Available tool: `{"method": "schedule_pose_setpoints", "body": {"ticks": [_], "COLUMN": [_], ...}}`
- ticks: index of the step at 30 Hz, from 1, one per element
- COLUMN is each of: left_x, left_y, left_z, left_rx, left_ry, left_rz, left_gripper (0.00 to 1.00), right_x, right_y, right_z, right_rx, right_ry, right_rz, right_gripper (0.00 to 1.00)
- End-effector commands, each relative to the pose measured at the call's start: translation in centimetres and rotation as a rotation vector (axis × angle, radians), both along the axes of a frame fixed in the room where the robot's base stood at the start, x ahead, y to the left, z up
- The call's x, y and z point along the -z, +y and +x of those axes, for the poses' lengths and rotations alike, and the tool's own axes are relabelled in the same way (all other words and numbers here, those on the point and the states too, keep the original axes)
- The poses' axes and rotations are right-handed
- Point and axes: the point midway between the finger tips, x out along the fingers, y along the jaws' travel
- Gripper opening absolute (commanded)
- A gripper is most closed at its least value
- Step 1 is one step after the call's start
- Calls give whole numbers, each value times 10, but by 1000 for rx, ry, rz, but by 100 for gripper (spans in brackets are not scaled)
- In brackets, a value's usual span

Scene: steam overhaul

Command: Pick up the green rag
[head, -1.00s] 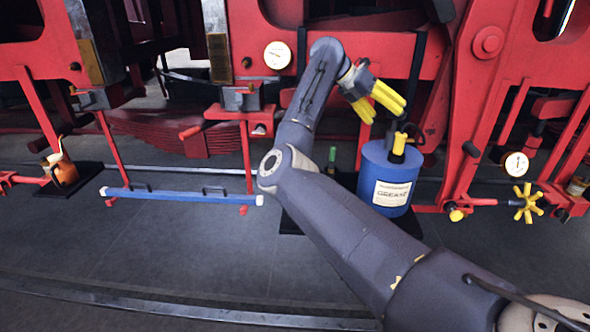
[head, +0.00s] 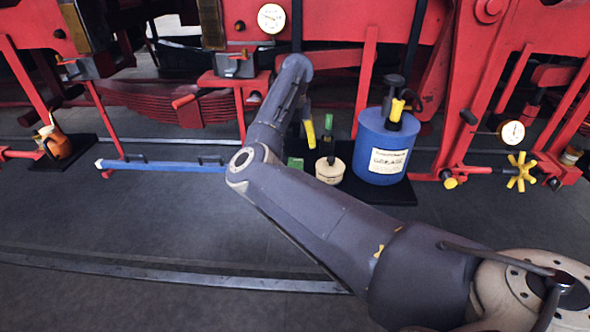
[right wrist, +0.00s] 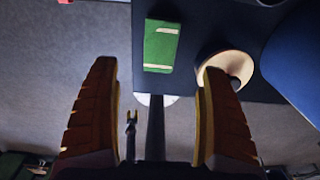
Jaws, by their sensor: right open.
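The green rag (head: 295,163) lies on a dark mat (head: 400,190), partly behind my right arm in the head view. In the right wrist view the green rag (right wrist: 161,45) shows as a folded flat rectangle with pale marks, at the top centre. My right gripper (head: 311,134) hangs above it in the head view with yellow fingers. In the right wrist view the right gripper (right wrist: 157,68) is open and empty, its fingers wide apart, with the rag beyond and between the tips. My left gripper is not in view.
A cream round tin (head: 330,170) stands close right of the rag, near my right finger in the wrist view (right wrist: 230,66). A blue grease can (head: 384,150) stands further right. A blue bar (head: 165,166) is at left.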

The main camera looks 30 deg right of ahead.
Motion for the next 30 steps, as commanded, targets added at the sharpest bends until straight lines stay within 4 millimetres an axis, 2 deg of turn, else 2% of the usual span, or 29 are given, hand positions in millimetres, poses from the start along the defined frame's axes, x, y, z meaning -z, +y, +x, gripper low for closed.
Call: {"method": "schedule_pose_setpoints", "body": {"ticks": [1, 6, 10, 17, 24, 30], "left_x": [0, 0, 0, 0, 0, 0], "left_y": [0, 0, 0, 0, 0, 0], "left_z": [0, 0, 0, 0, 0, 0], "left_rx": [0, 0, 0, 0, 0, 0], "left_ry": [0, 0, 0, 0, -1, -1], "left_rz": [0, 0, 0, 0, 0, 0], "left_gripper": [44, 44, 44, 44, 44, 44], "right_x": [10, 35, 46, 54, 83, 100], "right_y": [-1, -1, 0, 0, -1, 0], "right_z": [-1, -1, 0, 0, -1, 0], "right_rx": [1, 1, 0, 1, 0, 1], "right_ry": [4, 3, 1, 0, 5, 2], "right_rz": [-2, -2, -2, -2, -3, -2], "right_gripper": [80, 80, 80, 80, 80, 80]}}
